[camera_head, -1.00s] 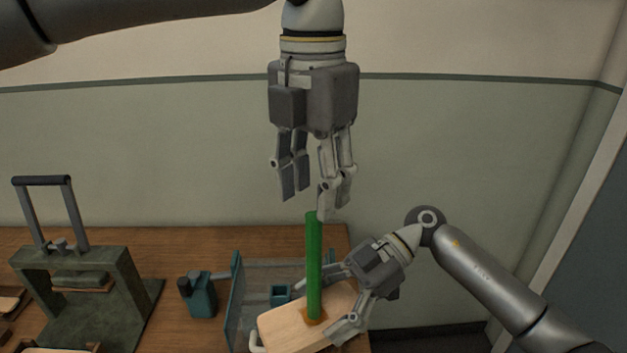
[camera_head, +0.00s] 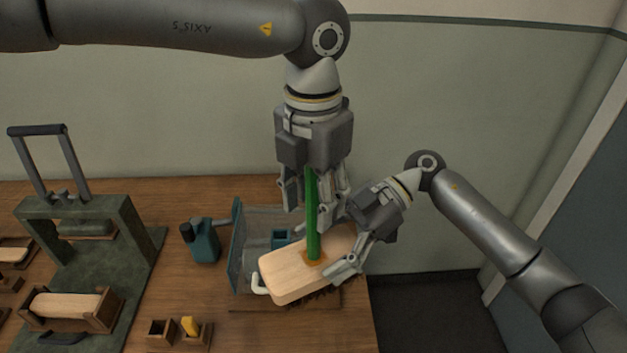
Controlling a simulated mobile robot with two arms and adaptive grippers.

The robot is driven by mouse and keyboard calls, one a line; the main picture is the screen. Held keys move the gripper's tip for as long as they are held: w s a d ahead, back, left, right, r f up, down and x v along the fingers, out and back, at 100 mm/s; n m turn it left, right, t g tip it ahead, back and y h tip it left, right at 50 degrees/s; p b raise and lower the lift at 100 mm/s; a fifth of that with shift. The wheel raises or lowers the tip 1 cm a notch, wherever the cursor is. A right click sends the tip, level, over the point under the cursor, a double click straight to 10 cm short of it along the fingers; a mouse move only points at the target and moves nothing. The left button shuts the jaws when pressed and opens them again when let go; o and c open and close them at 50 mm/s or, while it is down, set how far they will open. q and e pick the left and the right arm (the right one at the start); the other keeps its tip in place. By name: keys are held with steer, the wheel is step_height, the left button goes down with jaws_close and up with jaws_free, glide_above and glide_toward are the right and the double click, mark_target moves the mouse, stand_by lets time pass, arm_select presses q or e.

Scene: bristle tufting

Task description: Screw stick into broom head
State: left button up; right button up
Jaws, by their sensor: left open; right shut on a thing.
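The green stick (camera_head: 313,222) stands upright in the orange socket (camera_head: 313,258) on top of the wooden broom head (camera_head: 298,274). Dark bristles show under the broom head's right edge. My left gripper (camera_head: 312,208) points down from above, open, with its fingers on both sides of the stick's upper part; the stick's top is hidden between them. My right gripper (camera_head: 345,247) is shut on the broom head from the right side, one finger in front near the socket. Its far finger is partly hidden behind the stick and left gripper.
A green press frame (camera_head: 85,235) and a tray with a wooden block (camera_head: 66,304) are further left. Small boxes (camera_head: 181,333) sit in front.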

arm_select(q)
jaws_close()
stand_by(0.3)
steer(key=shift+c, duration=0.2)
jaws_free()
steer(key=shift+r, duration=0.1)
step_height(320, 180, up, 12)
steer(key=shift+f, duration=0.1)
stand_by(0.4)
stand_by(0.5)
